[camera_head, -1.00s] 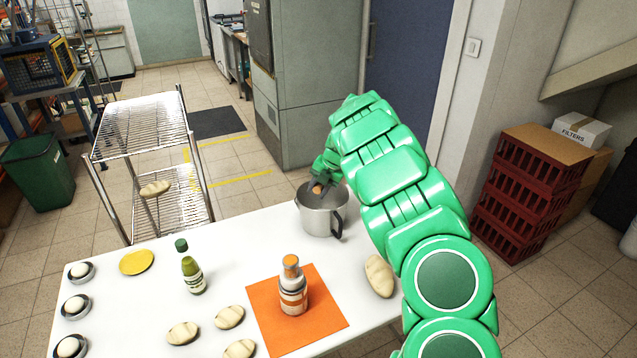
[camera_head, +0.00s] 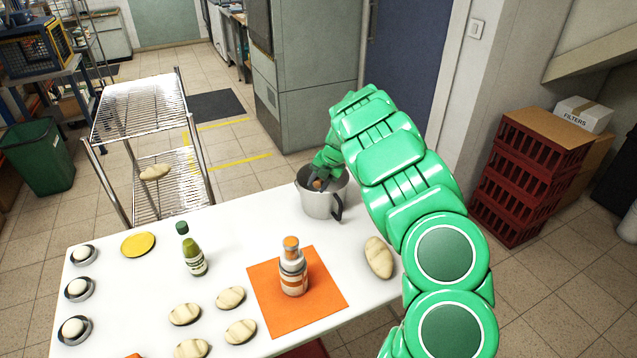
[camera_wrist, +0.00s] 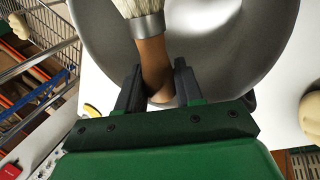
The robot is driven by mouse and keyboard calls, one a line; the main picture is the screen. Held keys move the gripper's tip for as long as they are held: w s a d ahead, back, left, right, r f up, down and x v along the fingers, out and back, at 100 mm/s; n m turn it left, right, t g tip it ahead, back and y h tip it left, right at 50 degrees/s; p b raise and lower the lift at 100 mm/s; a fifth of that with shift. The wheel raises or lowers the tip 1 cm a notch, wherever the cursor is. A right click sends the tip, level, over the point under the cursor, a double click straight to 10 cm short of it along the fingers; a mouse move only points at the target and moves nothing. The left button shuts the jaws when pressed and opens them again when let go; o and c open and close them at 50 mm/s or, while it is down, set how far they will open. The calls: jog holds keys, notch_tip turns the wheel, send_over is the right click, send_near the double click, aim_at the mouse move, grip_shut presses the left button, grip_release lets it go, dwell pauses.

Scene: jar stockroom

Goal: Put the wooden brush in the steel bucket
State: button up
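The wooden brush (camera_wrist: 153,62) is in the wrist view, with pale bristles, a metal ferrule and a brown handle. My gripper (camera_wrist: 158,75) has its dark fingers on both sides of the handle, closed on it. The bristle end points away from my gripper, inside the steel bucket (camera_wrist: 225,55), whose grey wall surrounds it. In the head view the steel bucket (camera_head: 321,205) stands upright at the table's far right edge. My gripper (camera_head: 320,178) is at its mouth, and only the handle end of the brush (camera_head: 318,184) shows. Whether the bristles touch the bottom is hidden.
On the white table (camera_head: 230,220) stand a bottle on an orange mat (camera_head: 262,295), a green-capped bottle (camera_head: 192,255), a yellow disc (camera_head: 138,245) and several pale stones (camera_head: 378,258). A wire rack (camera_head: 150,115) stands behind. Red crates (camera_head: 515,190) are at right.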

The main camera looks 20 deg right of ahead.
jog(key=o, duration=0.5)
jog(key=shift+r, duration=0.1)
jog(key=shift+r, duration=3.45)
